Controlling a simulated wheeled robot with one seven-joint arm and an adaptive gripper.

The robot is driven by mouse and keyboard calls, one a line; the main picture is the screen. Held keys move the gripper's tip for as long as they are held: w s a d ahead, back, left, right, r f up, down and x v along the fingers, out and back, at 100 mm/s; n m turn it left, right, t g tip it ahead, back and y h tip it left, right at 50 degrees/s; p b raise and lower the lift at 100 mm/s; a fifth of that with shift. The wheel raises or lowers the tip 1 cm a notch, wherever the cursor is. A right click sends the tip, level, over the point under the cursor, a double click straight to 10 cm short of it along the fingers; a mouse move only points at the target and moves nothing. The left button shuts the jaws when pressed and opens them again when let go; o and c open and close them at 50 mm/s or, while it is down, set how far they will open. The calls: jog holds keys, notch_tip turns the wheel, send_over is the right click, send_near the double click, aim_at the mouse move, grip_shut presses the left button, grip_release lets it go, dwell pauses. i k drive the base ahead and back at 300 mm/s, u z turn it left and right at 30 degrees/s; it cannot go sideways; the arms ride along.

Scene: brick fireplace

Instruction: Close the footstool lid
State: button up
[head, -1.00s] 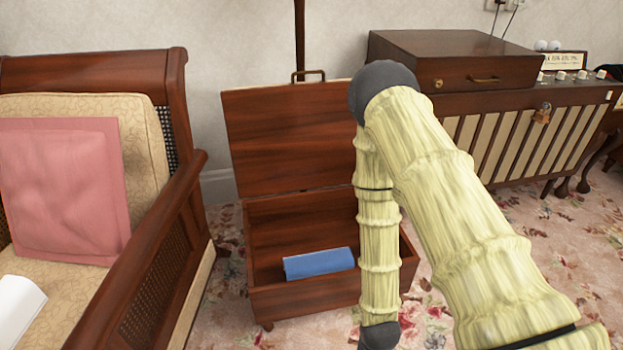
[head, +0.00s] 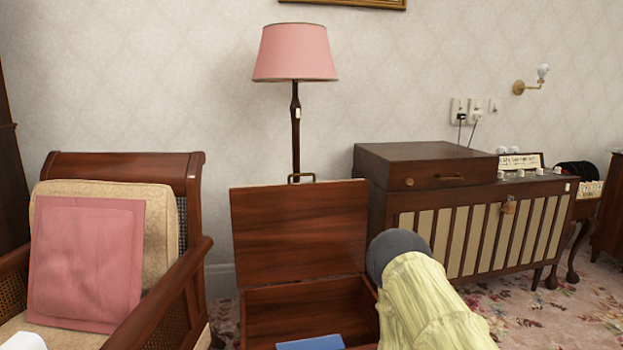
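The footstool (head: 312,306) is a dark wooden box on the floor in the middle of the head view. Its lid (head: 300,233) stands open, upright at the back, with a brass handle (head: 301,177) on its top edge. A blue item (head: 312,343) lies inside the box, cut off by the lower picture edge. My arm, in a pale yellow cover with a dark joint, is at the lower right and hides the right side of the footstool. My gripper is outside the picture.
An armchair (head: 189,277) with a pink cushion (head: 88,262) stands close on the left. A wooden cabinet (head: 480,232) with a dark case on top stands to the right. A floor lamp (head: 295,55) rises behind the lid. Patterned carpet shows at the lower right.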

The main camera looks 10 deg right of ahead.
aim_at(289, 232)
jog(key=z, duration=0.8)
jog(key=i, duration=1.65)
jog(key=u, duration=0.9)
